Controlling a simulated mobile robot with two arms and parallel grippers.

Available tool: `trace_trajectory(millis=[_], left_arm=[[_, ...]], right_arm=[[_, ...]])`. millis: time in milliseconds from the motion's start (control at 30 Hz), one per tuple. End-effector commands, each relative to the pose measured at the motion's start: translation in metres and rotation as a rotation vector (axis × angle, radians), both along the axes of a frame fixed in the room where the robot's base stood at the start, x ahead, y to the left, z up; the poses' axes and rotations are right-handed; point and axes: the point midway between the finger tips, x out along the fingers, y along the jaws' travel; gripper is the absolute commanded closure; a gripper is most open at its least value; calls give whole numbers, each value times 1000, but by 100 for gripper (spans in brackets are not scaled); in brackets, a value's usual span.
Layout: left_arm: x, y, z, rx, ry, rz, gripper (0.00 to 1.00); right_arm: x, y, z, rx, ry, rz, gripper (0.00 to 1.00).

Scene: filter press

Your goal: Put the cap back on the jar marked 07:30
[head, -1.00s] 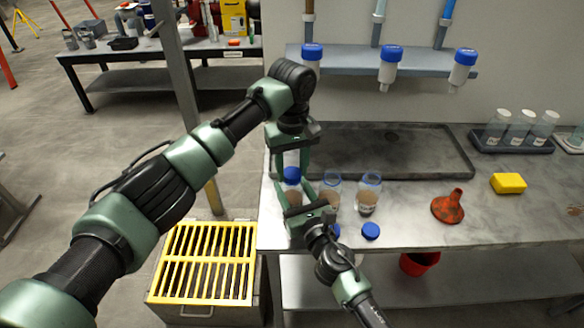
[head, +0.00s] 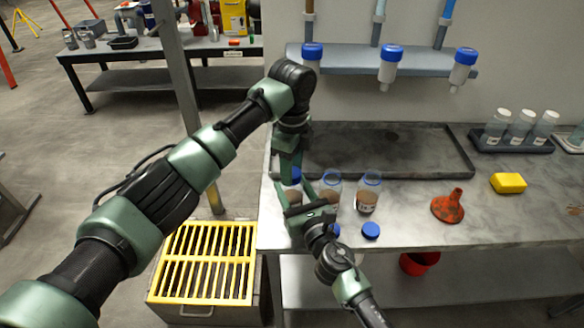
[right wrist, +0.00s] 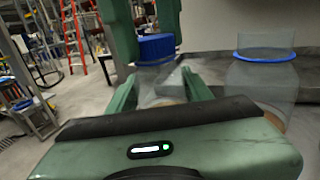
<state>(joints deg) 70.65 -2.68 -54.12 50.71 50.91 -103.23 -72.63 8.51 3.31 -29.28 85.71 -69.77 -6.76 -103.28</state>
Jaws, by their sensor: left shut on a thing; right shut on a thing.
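The leftmost jar (head: 292,196) stands near the table's left end, largely hidden by my grippers; I cannot read its label. My right gripper (head: 306,200) is shut around its body; its fingers flank the jar (right wrist: 160,84) in the right wrist view. A blue cap (head: 295,174) is at the jar's mouth and looks level there (right wrist: 157,48); whether it is seated I cannot tell. My left gripper (head: 291,168) reaches down from above and is shut on this cap. Two uncapped jars with brown contents, a middle one (head: 330,190) and a right one (head: 368,192), stand beside it.
Loose blue caps, one right (head: 371,230) and one left (head: 334,230), lie in front of the jars. An orange funnel (head: 448,207) and yellow block (head: 508,183) are to the right. A dark tray (head: 400,150) lies behind. A shelf (head: 430,64) with inverted bottles hangs above.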

Motion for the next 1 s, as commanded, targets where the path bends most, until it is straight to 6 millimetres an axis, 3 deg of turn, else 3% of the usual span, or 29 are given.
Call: trace_trajectory(millis=[133,267,300,367,400,767,1000], left_arm=[[1,0,0,0,-2,-256,100],[1,0,0,0,-2,-241,100],[1,0,0,0,-2,-240,53],[1,0,0,0,-2,-240,36],[1,0,0,0,-2,-239,33],[1,0,4,0,-2,-238,33],[1,0,43,-1,-5,-239,33]], right_arm=[[0,0,0,0,1,1,100],[0,0,0,0,0,1,100],[0,0,0,0,1,1,100],[0,0,0,0,1,1,100],[0,0,0,0,1,1,100],[0,0,0,0,1,1,100],[0,0,0,0,1,1,100]])
